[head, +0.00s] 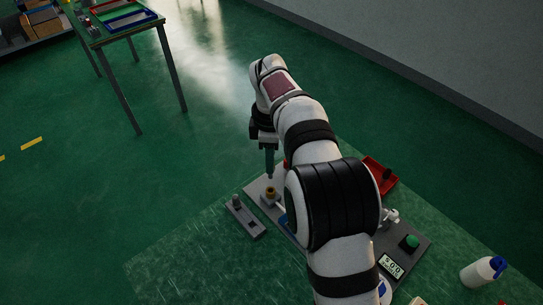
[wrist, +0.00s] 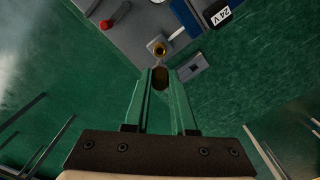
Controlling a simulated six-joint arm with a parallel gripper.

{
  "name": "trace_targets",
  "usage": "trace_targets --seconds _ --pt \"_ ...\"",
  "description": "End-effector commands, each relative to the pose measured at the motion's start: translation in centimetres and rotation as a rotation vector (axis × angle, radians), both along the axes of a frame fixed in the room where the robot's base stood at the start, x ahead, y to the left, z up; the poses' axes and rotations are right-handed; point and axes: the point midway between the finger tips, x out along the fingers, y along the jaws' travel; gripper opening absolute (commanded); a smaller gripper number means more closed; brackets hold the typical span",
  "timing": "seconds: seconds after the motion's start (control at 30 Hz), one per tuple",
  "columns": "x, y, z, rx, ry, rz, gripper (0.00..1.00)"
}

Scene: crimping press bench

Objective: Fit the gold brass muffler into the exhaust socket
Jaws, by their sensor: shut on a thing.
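My gripper (wrist: 160,75) is shut on the muffler (wrist: 160,80), a small dark brownish-gold piece between the fingertips in the wrist view. The fingers hide part of it. The socket (wrist: 160,48) is a gold ring with a dark bore on a pale grey block, just beyond the fingertips. In the head view my gripper (head: 270,175) points down, with its tips above the gold socket (head: 270,191) on the grey base plate. The muffler and socket look apart in the wrist view. The exact height between them is hard to tell.
A grey holder (head: 245,216) lies beside the plate; it also shows in the wrist view (wrist: 192,68). The plate carries a green button (head: 409,241) and a display (head: 391,266). The bench's left front is clear.

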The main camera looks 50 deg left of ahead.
Motion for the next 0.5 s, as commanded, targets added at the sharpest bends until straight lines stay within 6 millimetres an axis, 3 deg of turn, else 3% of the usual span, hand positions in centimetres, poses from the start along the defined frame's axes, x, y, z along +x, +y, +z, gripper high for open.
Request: trace_targets --seconds 0.3,0.5 --pt "0.0 0.0 -3.8 -0.001 0.002 0.000 0.00" --pt "0.0 0.0 -4.7 0.001 0.000 -0.001 0.00"
